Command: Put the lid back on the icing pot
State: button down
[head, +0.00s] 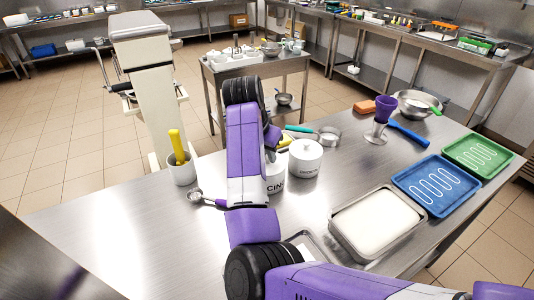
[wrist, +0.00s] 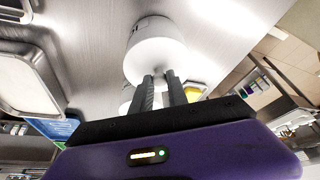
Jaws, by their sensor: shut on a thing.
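A white pot (head: 275,181) with dark letters reading about "CIN" stands on the steel table, partly hidden behind my arm. I take it for the icing pot. In the wrist view a round white top, which looks like the lid (wrist: 157,62), lies at the tips of my gripper (wrist: 160,80). The fingers are close together and appear shut on the lid's knob, which they hide. The lid looks lined up with the pot, but I cannot tell whether it is seated. In the head view the fingertips are hidden behind my arm.
A second white lettered pot (head: 306,165) with a lid stands close at the right. A white-filled tray (head: 338,242) is at the right front.

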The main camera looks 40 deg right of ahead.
jog(key=c, duration=0.7)
grip_release()
jog(key=shift+r+p, duration=3.3)
jog(key=shift+r, duration=0.25)
grip_shut()
